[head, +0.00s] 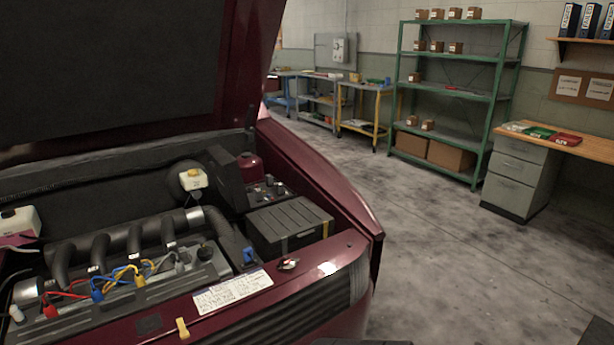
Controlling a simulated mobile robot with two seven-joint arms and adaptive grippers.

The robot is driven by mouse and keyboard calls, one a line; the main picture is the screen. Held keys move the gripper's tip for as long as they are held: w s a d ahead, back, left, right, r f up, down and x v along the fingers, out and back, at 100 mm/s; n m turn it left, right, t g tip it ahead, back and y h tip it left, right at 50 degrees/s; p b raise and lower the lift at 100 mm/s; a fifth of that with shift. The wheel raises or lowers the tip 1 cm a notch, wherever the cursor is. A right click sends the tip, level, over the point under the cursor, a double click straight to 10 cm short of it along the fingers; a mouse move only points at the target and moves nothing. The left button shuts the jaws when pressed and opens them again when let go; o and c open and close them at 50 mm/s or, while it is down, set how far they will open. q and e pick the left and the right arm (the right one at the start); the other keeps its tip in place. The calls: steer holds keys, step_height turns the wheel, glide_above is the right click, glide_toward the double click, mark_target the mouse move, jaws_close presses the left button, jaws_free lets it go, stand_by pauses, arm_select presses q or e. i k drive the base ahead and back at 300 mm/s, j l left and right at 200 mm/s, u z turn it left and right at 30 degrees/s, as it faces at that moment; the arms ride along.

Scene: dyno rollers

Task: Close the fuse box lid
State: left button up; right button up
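The fuse box (268,193) sits in the open engine bay of a dark red car, behind a larger black ribbed box. Small parts show on its top. A dark flat panel, which looks like its lid (226,176), stands raised at the box's left side, tilted up and apart from the top. Neither of my grippers is in view.
The raised hood (110,65) overhangs the bay at left. The black ribbed box (290,224), a red cap (250,167) and a white-topped reservoir (193,179) crowd the fuse box. The red fender (318,172) borders it at right. The floor (450,260) beyond is clear.

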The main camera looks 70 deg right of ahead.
mark_target(225, 169)
steer(key=z, duration=1.8)
steer(key=k, duration=0.3)
